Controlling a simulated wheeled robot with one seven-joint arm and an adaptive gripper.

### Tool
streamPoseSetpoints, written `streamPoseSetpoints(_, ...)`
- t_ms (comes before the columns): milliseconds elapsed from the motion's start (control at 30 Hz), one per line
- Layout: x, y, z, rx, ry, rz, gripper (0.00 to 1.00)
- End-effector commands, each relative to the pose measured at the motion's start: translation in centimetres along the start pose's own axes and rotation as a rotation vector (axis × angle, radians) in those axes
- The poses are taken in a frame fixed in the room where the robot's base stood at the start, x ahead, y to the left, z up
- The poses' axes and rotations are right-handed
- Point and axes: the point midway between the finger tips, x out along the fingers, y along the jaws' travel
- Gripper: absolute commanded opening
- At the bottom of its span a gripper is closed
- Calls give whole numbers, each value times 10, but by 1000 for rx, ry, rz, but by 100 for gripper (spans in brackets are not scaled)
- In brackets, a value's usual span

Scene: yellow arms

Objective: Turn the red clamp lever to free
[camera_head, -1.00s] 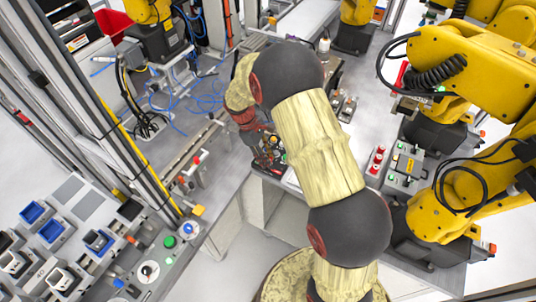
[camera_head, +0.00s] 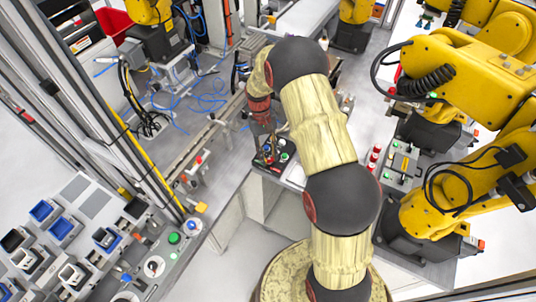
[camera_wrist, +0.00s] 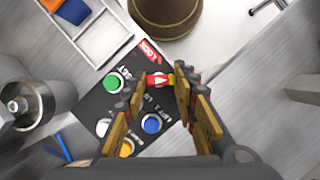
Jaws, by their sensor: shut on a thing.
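A black panel (camera_wrist: 90,105) fills the middle left of the wrist view and has a red label reading LOCK near its top edge. The red clamp lever (camera_wrist: 158,80), with a white mark and yellow beside it, shows between my fingertips. My gripper (camera_wrist: 157,84) is shut on the lever from both sides. The fingers hide much of the lever and its base, so its exact angle is hard to tell. In the head view my gripper (camera_head: 268,148) reaches down at the bench corner, and the lever is too small to make out there.
The panel carries a green button (camera_wrist: 113,82), a blue button (camera_wrist: 151,123), a white one and a yellow one near my fingers. A metal cylinder (camera_wrist: 38,103) stands to the left. A yellow robot arm (camera_head: 455,75) stands at the right of the head view.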

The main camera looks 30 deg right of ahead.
Motion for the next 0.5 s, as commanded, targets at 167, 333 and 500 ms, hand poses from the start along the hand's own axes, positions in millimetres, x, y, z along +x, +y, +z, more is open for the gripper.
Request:
streamPoseSetpoints(167,0,1,0,60,1,-25,3)
streamPoseSetpoints(333,0,1,0,88,1,-36,3)
streamPoseSetpoints(500,0,1,0,96,1,-40,3)
